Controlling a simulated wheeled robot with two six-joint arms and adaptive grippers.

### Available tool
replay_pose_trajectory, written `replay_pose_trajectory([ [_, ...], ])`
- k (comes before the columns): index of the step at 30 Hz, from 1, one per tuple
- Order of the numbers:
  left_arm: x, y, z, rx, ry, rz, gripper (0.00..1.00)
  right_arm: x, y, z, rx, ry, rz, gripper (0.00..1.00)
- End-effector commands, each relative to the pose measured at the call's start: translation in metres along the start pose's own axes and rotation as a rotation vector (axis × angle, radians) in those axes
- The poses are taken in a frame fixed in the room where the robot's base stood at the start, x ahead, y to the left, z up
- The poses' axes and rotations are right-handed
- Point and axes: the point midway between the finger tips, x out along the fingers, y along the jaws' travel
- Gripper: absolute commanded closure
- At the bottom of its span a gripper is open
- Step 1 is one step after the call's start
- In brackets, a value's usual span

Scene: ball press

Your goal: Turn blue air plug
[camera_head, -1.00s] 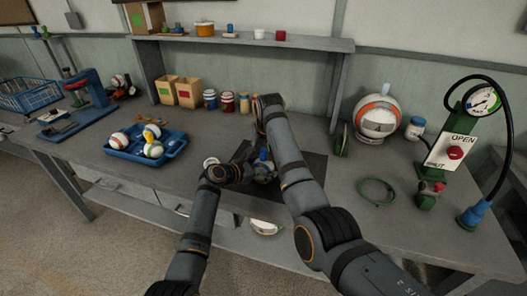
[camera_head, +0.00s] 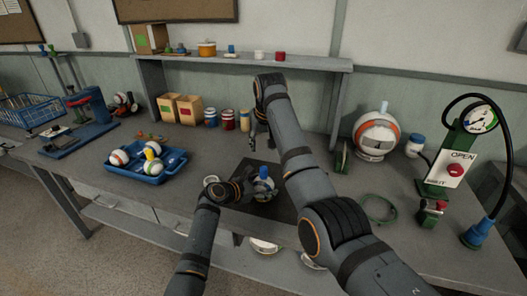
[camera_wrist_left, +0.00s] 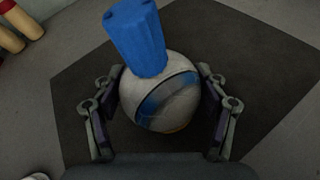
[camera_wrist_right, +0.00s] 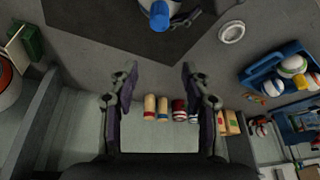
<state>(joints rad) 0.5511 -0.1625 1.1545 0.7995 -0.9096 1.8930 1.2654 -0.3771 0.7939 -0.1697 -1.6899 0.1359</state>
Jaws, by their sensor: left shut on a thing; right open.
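A pale ball (camera_wrist_left: 165,105) with blue and orange markings sits over the dark mat (camera_head: 285,208). A blue plug (camera_wrist_left: 136,38) stands up from its top, slightly tilted in the left wrist view; the plug also shows in the head view (camera_head: 263,172). My left gripper (camera_wrist_left: 160,80) is shut on the ball, one finger on each side, below the plug. My right gripper (camera_wrist_right: 158,78) is open and empty. It hangs over the bench behind the ball, apart from the plug, which shows at the top of the right wrist view (camera_wrist_right: 159,14).
A blue tray (camera_head: 150,177) with several balls lies left of the mat. Several jars (camera_head: 228,120) and two boxes (camera_head: 181,108) stand at the back. A green ring (camera_head: 380,208) and a gauge stand (camera_head: 450,165) are at the right. A shelf (camera_head: 300,63) overhangs the back.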

Motion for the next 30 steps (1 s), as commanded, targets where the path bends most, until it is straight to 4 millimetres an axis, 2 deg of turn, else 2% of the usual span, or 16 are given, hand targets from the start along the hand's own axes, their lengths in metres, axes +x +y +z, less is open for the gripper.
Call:
replay_pose_trajectory([
  [8, 0.0, 0.0, 0.0, 0.0, 0.0, 0.0, 0.6, 0.004, 0.001, 0.001, -0.012, -0.001, -0.017, 0.52],
  [11, 0.0, 0.0, 0.0, 0.0, -0.001, 0.0, 0.6, 0.02, 0.003, 0.003, -0.074, 0.006, -0.104, 0.52],
  [14, 0.0, 0.0, 0.0, 0.0, -0.001, 0.0, 0.6, 0.043, 0.007, 0.006, -0.187, 0.05, -0.27, 0.52],
  [18, 0.0, 0.0, 0.0, 0.0, -0.001, 0.0, 0.6, 0.065, 0.019, 0.009, -0.354, 0.227, -0.524, 0.52],
  [23, 0.0, 0.0, 0.0, 0.0, 0.0, 0.0, 0.6, 0.07, 0.048, 0.015, -0.485, 0.523, -0.716, 0.52],
  [26, 0.0, 0.0, 0.0, 0.0, 0.0, 0.0, 0.6, 0.073, 0.067, 0.033, -0.543, 0.695, -0.797, 0.52],
  [30, 0.0, 0.0, 0.0, 0.0, 0.0, 0.0, 0.6, 0.079, 0.087, 0.067, -0.596, 0.883, -0.874, 0.52],
])
